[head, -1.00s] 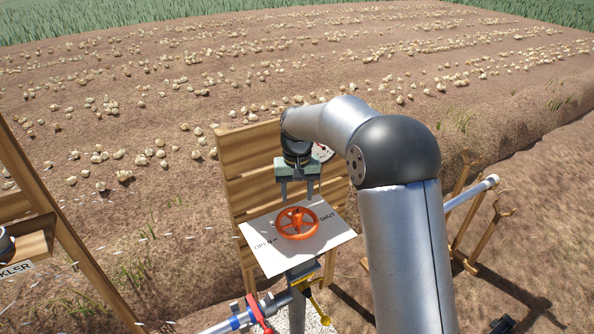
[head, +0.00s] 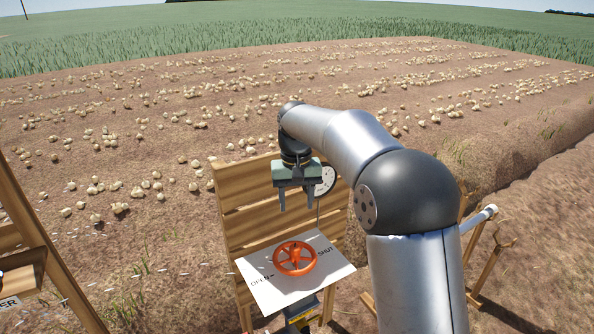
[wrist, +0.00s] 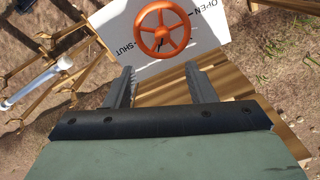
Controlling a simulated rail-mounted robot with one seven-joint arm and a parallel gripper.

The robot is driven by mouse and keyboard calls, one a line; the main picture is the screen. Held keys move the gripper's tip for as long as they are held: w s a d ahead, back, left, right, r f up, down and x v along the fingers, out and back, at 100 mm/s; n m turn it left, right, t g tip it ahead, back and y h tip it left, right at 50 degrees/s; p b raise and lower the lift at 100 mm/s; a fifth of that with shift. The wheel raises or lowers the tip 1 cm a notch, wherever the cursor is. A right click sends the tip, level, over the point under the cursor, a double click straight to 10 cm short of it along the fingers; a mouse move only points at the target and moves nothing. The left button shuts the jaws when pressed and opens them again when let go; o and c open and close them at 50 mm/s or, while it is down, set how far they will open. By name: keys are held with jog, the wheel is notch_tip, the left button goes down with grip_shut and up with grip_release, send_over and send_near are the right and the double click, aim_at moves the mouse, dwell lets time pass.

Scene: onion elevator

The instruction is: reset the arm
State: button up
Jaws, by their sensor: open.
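My gripper (head: 297,203) is open and empty. Its fingers point down in the head view, above and a little behind an orange handwheel (head: 295,258). The handwheel is mounted on a white plate (head: 262,287) marked OPEN and SHUT. In the wrist view the handwheel (wrist: 163,30) lies beyond the two spread fingers (wrist: 157,80), apart from them. My arm comes in from the lower right, bent at the elbow.
A slatted wooden panel (head: 245,217) stands behind the plate, with a round white gauge (head: 325,181) by my gripper. A wooden frame (head: 45,255) is at left. A grey pipe (head: 478,219) rests on wooden supports at right. Onion rows fill the field behind.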

jog(key=s+d+f, duration=0.2)
jog(key=s+d, duration=0.3)
jog(key=s, duration=0.6)
jog(key=s+d+f+m, duration=0.1)
jog(key=s+d+f, duration=0.1)
jog(key=s+d, duration=0.4)
jog(key=s+d+f, duration=0.2)
jog(key=s+d, duration=0.3)
jog(key=s, duration=1.1)
jog(key=shift+s+d+f+m+t, duration=0.25)
jog(key=shift+s+f+m+t, duration=0.05)
dwell(1.0)
